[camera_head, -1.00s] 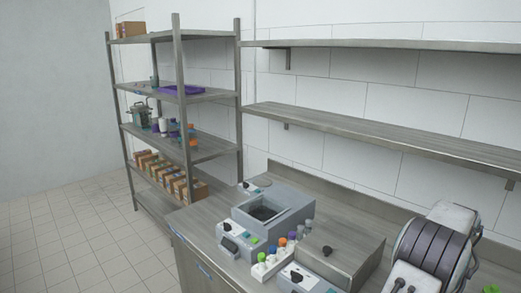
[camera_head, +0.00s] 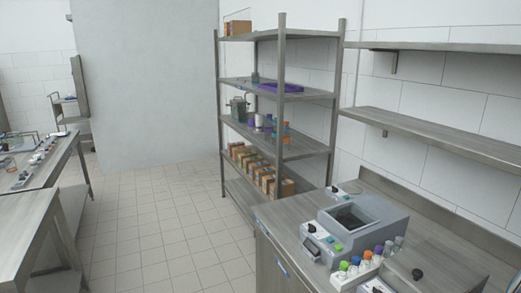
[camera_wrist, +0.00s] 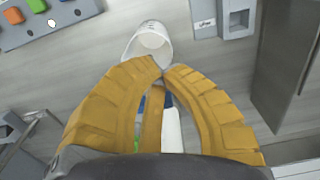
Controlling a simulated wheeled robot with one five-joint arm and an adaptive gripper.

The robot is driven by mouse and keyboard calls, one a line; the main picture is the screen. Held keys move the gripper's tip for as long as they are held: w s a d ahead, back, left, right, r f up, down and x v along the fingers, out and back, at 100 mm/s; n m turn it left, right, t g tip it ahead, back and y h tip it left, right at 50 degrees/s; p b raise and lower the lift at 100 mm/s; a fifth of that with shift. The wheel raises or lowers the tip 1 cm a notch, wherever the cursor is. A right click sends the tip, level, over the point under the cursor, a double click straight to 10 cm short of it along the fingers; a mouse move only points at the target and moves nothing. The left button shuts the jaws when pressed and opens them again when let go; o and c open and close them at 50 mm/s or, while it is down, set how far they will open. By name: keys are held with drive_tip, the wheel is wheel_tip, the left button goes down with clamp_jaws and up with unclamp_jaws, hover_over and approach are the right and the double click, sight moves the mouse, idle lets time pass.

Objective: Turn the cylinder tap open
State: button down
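My gripper (camera_wrist: 162,70) has two yellow ribbed fingers in the wrist view. Their tips come together, and I see nothing clearly held between them. A white cup (camera_wrist: 150,42) lies just beyond the tips, with its open mouth toward me; I cannot tell whether the tips touch it. A grey fixture with a square recess (camera_wrist: 238,18) is at the upper right of the wrist view, beside a small labelled plate (camera_wrist: 203,17). I cannot make out a cylinder tap in either view. My gripper does not show in the head view.
The head view shows a metal shelf rack (camera_head: 282,150), a counter with a grey machine (camera_head: 375,228), and tables at left (camera_head: 30,215). Tiled floor between them is clear.

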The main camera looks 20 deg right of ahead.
wheel_tip(320, 180, up, 6)
drive_tip(key=p, duration=0.5)
drive_tip(key=shift+p, duration=0.3)
drive_tip(key=shift+s+d+f+b, duration=0.1)
drive_tip(key=shift+s+f+b, duration=0.45)
drive_tip(key=shift+f+b, duration=0.55)
drive_tip(key=shift+s+d+f+b, duration=0.1)
drive_tip(key=shift+s+f+b, duration=0.5)
drive_tip(key=shift+f+b, duration=0.45)
drive_tip(key=shift+s+d+f+b, duration=0.1)
drive_tip(key=shift+s+f+b, duration=0.45)
drive_tip(key=shift+f+b, duration=0.55)
drive_tip(key=shift+w+d+r+p, duration=0.2)
drive_tip(key=shift+d+r+p, duration=0.1)
drive_tip(key=shift+p, duration=0.05)
drive_tip(key=shift+w+a+p, duration=0.2)
drive_tip(key=shift+w+p, duration=0.2)
drive_tip(key=shift+w, duration=0.2)
